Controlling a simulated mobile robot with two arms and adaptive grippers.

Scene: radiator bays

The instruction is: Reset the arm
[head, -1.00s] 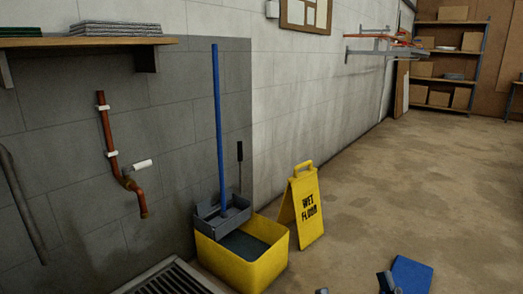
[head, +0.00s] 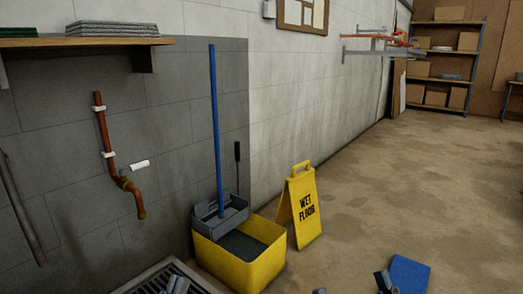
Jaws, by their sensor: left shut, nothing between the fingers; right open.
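My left gripper (head: 175,286) shows only its tips at the bottom edge of the head view, in front of the floor grate. Its fingers are together with nothing between them. My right gripper (head: 352,288) is at the bottom edge, right of centre. Its two fingertips are wide apart and the gap is empty. Most of both arms is below the picture.
A yellow mop bucket (head: 238,272) with a blue-handled mop (head: 215,130) stands by the wall, right of the floor grate (head: 150,278). A yellow wet floor sign (head: 302,208) stands beside it. A blue flat object (head: 410,272) lies lower right. Open floor extends right.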

